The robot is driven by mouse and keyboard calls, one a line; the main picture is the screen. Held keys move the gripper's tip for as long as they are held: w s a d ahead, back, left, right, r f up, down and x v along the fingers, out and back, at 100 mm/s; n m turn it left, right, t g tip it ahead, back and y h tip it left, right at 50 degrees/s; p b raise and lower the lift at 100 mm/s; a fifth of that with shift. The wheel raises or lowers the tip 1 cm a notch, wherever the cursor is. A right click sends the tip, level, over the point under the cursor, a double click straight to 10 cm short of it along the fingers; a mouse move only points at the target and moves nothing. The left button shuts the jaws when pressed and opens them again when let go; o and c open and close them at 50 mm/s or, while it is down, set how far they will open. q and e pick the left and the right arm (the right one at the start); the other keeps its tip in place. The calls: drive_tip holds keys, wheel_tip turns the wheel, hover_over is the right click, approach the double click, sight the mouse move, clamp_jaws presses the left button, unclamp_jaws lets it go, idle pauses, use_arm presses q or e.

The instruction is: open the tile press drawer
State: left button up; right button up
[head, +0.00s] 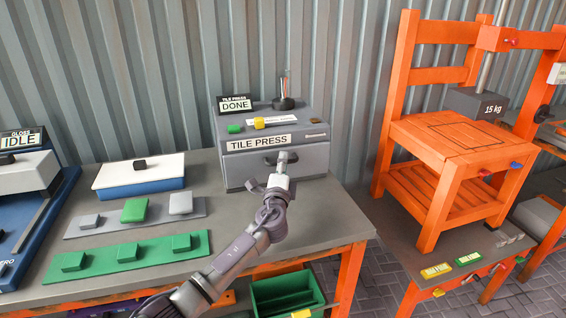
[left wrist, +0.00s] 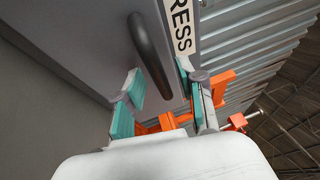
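The grey tile press (head: 313,122) stands at the back right of the workbench, with a "TILE PRESS" label on its front. Its drawer front (head: 240,172) looks closed, flush with the body. My left gripper (head: 281,172) is in front of the drawer, partly covering the dark bar handle (head: 268,161). In the left wrist view the handle (left wrist: 152,58) runs up between the two teal-padded fingers of my left gripper (left wrist: 163,88). The fingers are apart, one on each side of the handle, with gaps visible. My right gripper is not in view.
A "DONE" sign (head: 236,104) and coloured buttons sit on top of the press. Left of it are a white-topped blue box (head: 137,175), a grey tray (head: 105,226) and a green tray (head: 99,263) with blocks. An orange wooden stand (head: 437,135) is at the right.

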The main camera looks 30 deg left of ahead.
use_arm(q)
drive_tip(key=shift+w+a, duration=0.25)
drive_tip(key=shift+w, duration=0.25)
clamp_jaws()
